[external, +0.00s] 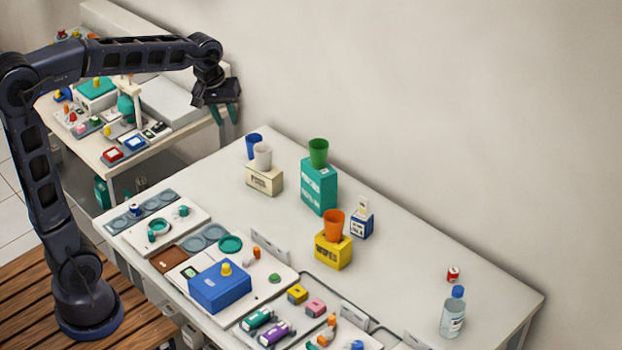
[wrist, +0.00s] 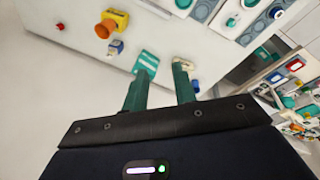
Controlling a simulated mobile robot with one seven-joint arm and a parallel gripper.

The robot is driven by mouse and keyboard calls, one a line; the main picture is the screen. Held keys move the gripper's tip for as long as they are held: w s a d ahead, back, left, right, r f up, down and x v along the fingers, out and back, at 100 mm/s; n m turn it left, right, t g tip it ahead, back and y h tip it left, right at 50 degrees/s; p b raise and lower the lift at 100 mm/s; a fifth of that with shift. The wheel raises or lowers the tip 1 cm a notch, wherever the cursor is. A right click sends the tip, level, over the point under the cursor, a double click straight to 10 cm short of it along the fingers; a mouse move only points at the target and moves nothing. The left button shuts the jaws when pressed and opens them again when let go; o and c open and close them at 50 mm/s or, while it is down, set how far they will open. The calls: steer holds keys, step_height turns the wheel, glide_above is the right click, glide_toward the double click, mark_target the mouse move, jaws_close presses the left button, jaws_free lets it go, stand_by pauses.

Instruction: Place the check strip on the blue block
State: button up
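A large blue block (external: 219,292) sits on the white tray at the front of the table, with a yellow knob-like piece (external: 226,268) on its top. I cannot surely pick out the check strip. A small white-and-green card (external: 189,272) lies beside the block's back left corner and may be it. Another small blue box (external: 361,224) farther back has a pale card (external: 363,205) upright on it. My gripper (external: 226,117) is raised beyond the table's far left end, fingers down. In the wrist view my gripper (wrist: 161,82) shows two teal fingers apart with nothing held between them.
A teal box (external: 319,187) with a green cup, a cream box (external: 264,181) with cups and a yellow box (external: 333,252) with an orange cup stand on the table. A bottle (external: 452,316) stands right. A cluttered side table is behind. The table's back right is mostly clear.

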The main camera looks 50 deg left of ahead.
steer(key=s+a+f+m, duration=0.1)
steer(key=s+m, duration=0.1)
steer(key=s, duration=0.6)
steer(key=s+a+f+m+t, duration=0.1)
steer(key=s+a+f+m, duration=0.1)
steer(key=s, duration=0.7)
steer(key=s+a+f+m+t, duration=0.1)
steer(key=s+a+f+m, duration=0.1)
steer(key=s, duration=0.6)
steer(key=shift+s+a+m+y, duration=0.15)
steer(key=shift+m+y, duration=0.25)
steer(key=shift+m, duration=0.3)
